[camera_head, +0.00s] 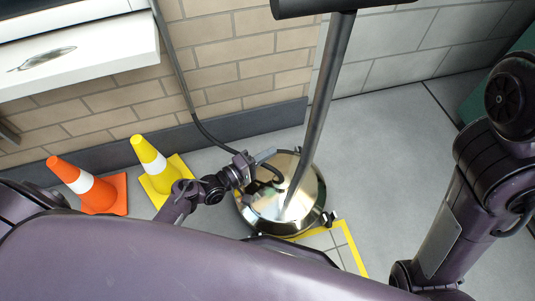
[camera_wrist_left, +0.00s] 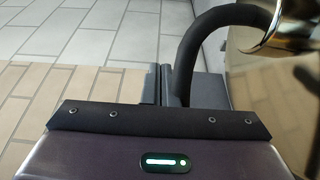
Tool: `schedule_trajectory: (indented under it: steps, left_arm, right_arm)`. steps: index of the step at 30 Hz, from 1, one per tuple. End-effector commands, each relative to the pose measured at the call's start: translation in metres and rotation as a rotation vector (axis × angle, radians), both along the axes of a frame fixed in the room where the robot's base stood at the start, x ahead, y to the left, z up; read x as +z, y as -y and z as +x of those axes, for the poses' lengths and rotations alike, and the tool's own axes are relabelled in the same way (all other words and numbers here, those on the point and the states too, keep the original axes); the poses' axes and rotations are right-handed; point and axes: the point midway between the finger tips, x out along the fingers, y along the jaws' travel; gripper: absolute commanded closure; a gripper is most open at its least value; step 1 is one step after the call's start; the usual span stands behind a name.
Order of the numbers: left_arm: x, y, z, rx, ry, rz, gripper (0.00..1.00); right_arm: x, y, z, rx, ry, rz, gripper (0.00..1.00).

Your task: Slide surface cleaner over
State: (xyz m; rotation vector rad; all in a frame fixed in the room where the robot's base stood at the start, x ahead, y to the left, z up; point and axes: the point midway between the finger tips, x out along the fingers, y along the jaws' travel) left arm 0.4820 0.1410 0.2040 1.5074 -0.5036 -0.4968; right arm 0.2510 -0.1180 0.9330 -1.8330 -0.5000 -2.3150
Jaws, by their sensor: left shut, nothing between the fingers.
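The surface cleaner (camera_head: 262,207) is a round, shiny metal disc on the floor, with a long dark pole handle (camera_head: 327,110) rising from it toward the top. Its right front edge overlaps a yellow-marked floor area (camera_head: 345,237). My left gripper (camera_head: 266,156) is at the disc's upper left edge, beside the black hose; it is shut and empty. Whether it touches the cleaner I cannot tell. In the left wrist view the shut fingers (camera_wrist_left: 162,85) are close to a curved black hose (camera_wrist_left: 197,38), and shiny metal (camera_wrist_left: 290,35) shows at the right. My right gripper is out of view.
An orange cone (camera_head: 88,187) and a yellow cone (camera_head: 156,168) stand left of the cleaner, by the brick wall (camera_head: 220,55). A hose (camera_head: 172,60) hangs down the wall. Grey floor (camera_head: 395,140) is open to the right.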

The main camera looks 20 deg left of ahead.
Motion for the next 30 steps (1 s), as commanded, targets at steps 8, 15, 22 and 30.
schedule_trajectory:
  steps: [8,15,22,30]
  left_arm:
    - [0.001,-0.030,-0.042,0.000,-0.011,0.003,1.00]
    - [0.000,-0.051,-0.071,0.000,-0.010,0.002,1.00]
    - [-0.002,-0.057,-0.078,0.001,-0.007,0.002,1.00]
    - [0.006,-0.057,-0.078,0.001,-0.007,0.002,1.00]
  right_arm:
    - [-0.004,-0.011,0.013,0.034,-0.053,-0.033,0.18]
    - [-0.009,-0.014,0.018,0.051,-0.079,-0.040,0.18]
    - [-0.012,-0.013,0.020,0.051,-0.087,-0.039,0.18]
    - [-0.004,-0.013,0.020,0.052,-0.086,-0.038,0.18]
